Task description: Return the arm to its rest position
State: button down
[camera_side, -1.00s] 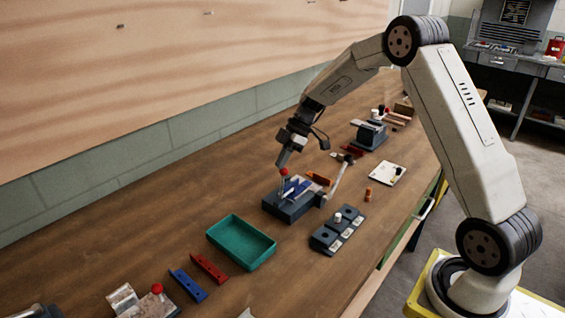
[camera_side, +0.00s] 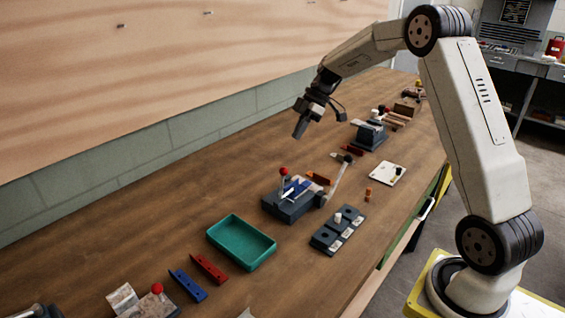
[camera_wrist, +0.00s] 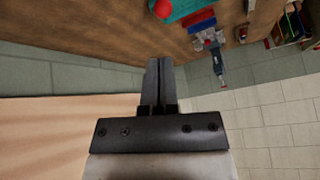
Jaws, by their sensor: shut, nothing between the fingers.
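My gripper (camera_side: 299,131) is shut and empty in the side view. It is raised well above the wooden bench, up and to the right of the dark fixture (camera_side: 287,208) with the red-knobbed lever (camera_side: 283,171). It touches nothing. In the wrist view the two dark fingers (camera_wrist: 158,62) lie together and point toward the bench and the wall behind it. A blue piece (camera_side: 297,187) sits in the dark fixture.
A green tray (camera_side: 215,236), a red bar (camera_side: 209,268), a blue bar (camera_side: 188,285) and a dark block with sockets (camera_side: 338,231) lie on the bench. A second fixture (camera_side: 370,136) stands further back. A wood-toned panel (camera_side: 150,75) hangs behind the bench. Air around my gripper is clear.

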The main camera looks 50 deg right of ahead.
jog(key=s+a+f+m+h, duration=0.3)
jog(key=s+a+m, duration=0.3)
jog(key=s, duration=0.4)
jog(key=s+a+f+m+h, duration=0.3)
jog(key=s+a+m, duration=0.3)
jog(key=s+a, duration=0.3)
jog(key=shift+s+a+f+m+t, duration=0.15)
jog(key=shift+s+f+m+t, duration=0.25)
jog(key=shift+f, duration=0.45)
